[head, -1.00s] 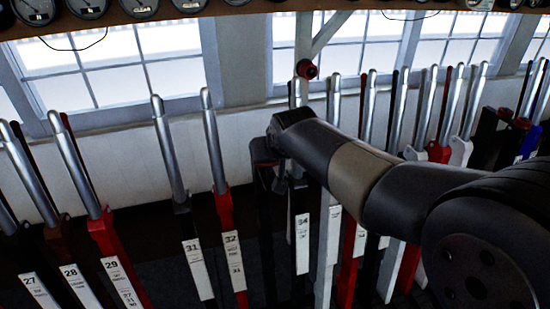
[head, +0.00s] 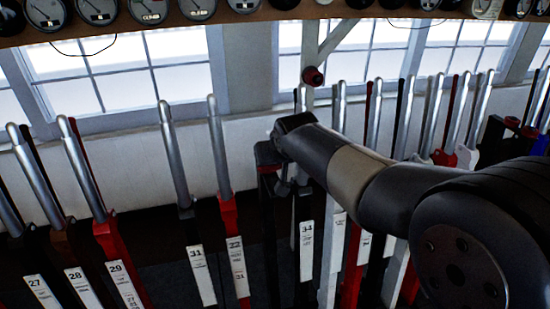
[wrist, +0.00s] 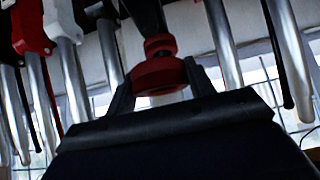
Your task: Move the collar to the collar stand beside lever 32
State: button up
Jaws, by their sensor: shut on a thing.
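The collar (wrist: 158,76) is a thick red ring, seen in the wrist view between the two fingers of my gripper (wrist: 157,80), which is shut on it. A black post with a red neck (wrist: 158,46) meets or lies just behind the collar; I cannot tell whether they touch. In the head view my gripper (head: 269,154) is at a black post (head: 270,215) between lever 32 and lever 34, and the collar is mostly hidden there. Lever 32 (head: 226,215) is red with a silver handle and a white label, just left of that post.
Lever 31 (head: 186,215) stands left of lever 32, and lever 34 (head: 305,215) right of the black post. Several more levers crowd the right side. A red round fitting (head: 313,76) is on the window post behind. A gauge shelf (head: 280,14) runs above.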

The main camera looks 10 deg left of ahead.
aim_at(276, 180)
jog(key=shift+s+d, duration=0.1)
jog(key=shift+s, duration=0.05)
jog(key=shift+f, duration=0.15)
dwell(0.4)
jog(key=shift+f+b, duration=2.85)
jog(key=shift+f, duration=0.4)
jog(key=o, duration=1.2)
jog(key=shift+c, duration=0.2)
jog(key=p+v, duration=0.3)
jog(key=v, duration=0.6)
